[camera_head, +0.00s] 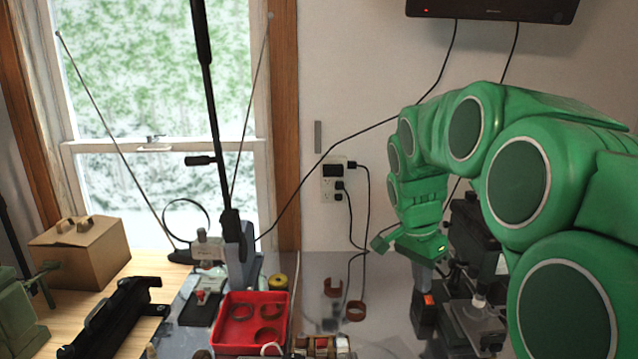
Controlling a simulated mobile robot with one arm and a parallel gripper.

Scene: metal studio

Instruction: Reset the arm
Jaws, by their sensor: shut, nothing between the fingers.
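My green arm (520,180) reaches in from the right and bends down over the metal table (385,290). My gripper (424,272) hangs at the end of the wrist, pointing down and small in this view. It is shut, with nothing held in it. It is in front of the wall, close to a dark machine on the right.
The dark machine (475,235) stands close to my wrist. A red tray (250,322) holds rings, and loose reddish rings (355,311) lie nearby. A cardboard box (80,250) is at far left. A tall black stand (213,110) rises before the window. Cables hang from an outlet (334,180).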

